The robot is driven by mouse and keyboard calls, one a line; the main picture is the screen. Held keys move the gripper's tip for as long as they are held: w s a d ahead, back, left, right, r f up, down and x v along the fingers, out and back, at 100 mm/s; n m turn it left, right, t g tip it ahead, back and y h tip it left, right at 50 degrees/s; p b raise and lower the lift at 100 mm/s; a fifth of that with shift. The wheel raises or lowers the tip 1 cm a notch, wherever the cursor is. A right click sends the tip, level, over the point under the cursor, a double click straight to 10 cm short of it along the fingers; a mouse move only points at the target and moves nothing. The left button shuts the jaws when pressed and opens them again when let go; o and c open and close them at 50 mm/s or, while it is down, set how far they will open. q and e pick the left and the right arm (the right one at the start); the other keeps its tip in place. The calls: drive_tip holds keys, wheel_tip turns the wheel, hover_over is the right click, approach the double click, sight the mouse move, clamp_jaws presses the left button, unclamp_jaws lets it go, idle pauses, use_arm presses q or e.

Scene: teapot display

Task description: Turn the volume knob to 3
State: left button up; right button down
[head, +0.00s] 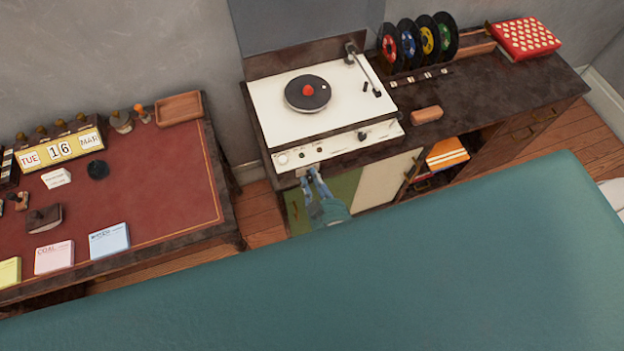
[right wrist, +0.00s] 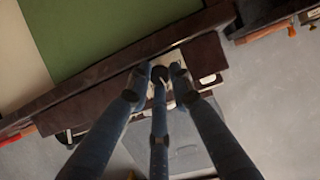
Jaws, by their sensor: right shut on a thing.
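A white record player (head: 345,95) stands on the dark cabinet, with a black record (head: 307,93) on it. My right gripper (head: 308,174) reaches up from below to the front left edge of the player. In the right wrist view its blue fingers (right wrist: 160,78) close around a dark round knob (right wrist: 159,71) with a pale pointer line. I take this as the volume knob; its scale numbers cannot be read, so its setting is unclear. The fingers hide part of it. My left gripper is not in view.
Other controls sit on the panel, including a larger dark knob (head: 362,136). Coloured records (head: 415,43), a red dotted box (head: 524,38) and an orange-brown block (head: 426,115) are on the cabinet. A desk (head: 150,190) stands left. A large teal surface (head: 400,270) fills the foreground.

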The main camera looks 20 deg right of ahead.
drive_tip(key=shift+s+d+f+m+y, duration=0.1)
drive_tip(key=shift+d+f+m+y, duration=0.1)
drive_tip(key=shift+m+y, duration=0.3)
drive_tip(key=shift+f+m+y+b, duration=0.15)
drive_tip(key=shift+m+y+b, duration=0.15)
drive_tip(key=shift+m+b, duration=0.5)
drive_tip(key=m+y+b, duration=0.1)
drive_tip(key=b, duration=0.2)
drive_tip(key=m+y+b, duration=0.1)
drive_tip(key=m+b, duration=0.1)
drive_tip(key=b, duration=0.1)
drive_tip(key=m+y+b, duration=0.1)
drive_tip(key=m+b, duration=0.1)
drive_tip(key=b, duration=0.2)
drive_tip(key=shift+d+f+t, duration=0.15)
drive_tip(key=shift+f+t, duration=0.15)
drive_tip(key=shift+r+m+y+b, duration=0.15)
drive_tip(key=shift+m+y+b, duration=0.4)
drive_tip(key=shift+b, duration=0.5)
drive_tip(key=c, duration=1.5)
unclamp_jaws()
drive_tip(key=shift+r, duration=0.1)
drive_tip(key=shift+c, duration=0.2)
drive_tip(key=shift+r, duration=0.1)
